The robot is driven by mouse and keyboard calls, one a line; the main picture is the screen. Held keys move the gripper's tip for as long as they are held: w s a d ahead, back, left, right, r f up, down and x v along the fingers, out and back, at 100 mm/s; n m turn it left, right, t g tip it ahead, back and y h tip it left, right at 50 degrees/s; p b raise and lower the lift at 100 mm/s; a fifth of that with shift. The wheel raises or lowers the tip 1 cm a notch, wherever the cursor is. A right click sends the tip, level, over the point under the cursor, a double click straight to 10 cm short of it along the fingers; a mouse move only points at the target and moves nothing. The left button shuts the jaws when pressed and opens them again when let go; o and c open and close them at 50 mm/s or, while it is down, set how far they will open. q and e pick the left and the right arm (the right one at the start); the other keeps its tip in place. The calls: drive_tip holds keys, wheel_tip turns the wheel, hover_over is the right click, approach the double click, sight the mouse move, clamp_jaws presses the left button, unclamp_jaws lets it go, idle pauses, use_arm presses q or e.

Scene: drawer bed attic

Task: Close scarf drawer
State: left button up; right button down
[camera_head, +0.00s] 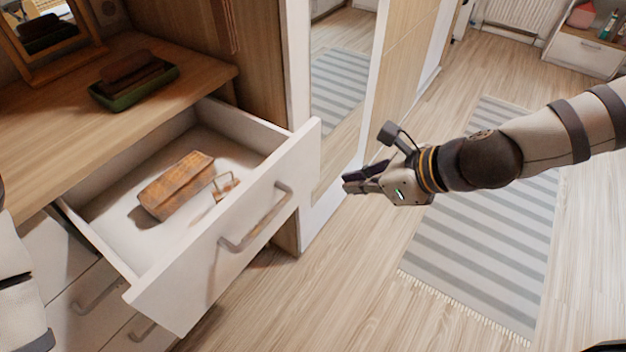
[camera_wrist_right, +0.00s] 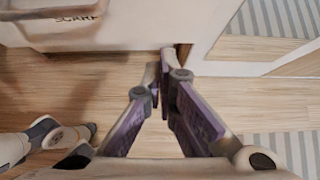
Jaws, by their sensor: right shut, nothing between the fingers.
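The open white drawer (camera_head: 215,265) sticks out from under the wooden top in the head view, with a metal bar handle (camera_head: 258,222) on its front. Inside lie a folded brown-orange cloth item (camera_head: 176,185) and a small wire-like object (camera_head: 223,187). In the right wrist view the drawer front (camera_wrist_right: 130,30) spans the top left, with partly visible lettering reading "SCARF". My right gripper (camera_head: 347,184) is shut and empty, to the right of the drawer front and apart from it in the head view. It also shows in the right wrist view (camera_wrist_right: 163,62). My left gripper is out of view.
A green tray (camera_head: 133,88) and a framed mirror (camera_head: 45,38) stand on the wooden top. More closed drawers (camera_head: 95,300) lie below the open one. A tall mirror (camera_head: 340,70) stands behind. A striped rug (camera_head: 490,240) lies on the open floor at right.

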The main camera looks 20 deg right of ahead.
sight(298, 186)
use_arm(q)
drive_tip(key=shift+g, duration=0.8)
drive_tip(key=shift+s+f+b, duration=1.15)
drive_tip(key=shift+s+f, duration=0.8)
use_arm(e)
drive_tip(key=shift+w+a+r+x, duration=0.2)
drive_tip(key=shift+r+x, duration=0.1)
drive_tip(key=shift+x, duration=1.35)
drive_tip(key=shift+w+a+r+x, duration=0.2)
drive_tip(key=shift+r+x, duration=0.05)
drive_tip(key=shift+x, duration=1.45)
drive_tip(key=shift+w+a+r+x, duration=0.2)
drive_tip(key=shift+r+x, duration=0.1)
drive_tip(key=shift+x, duration=1.35)
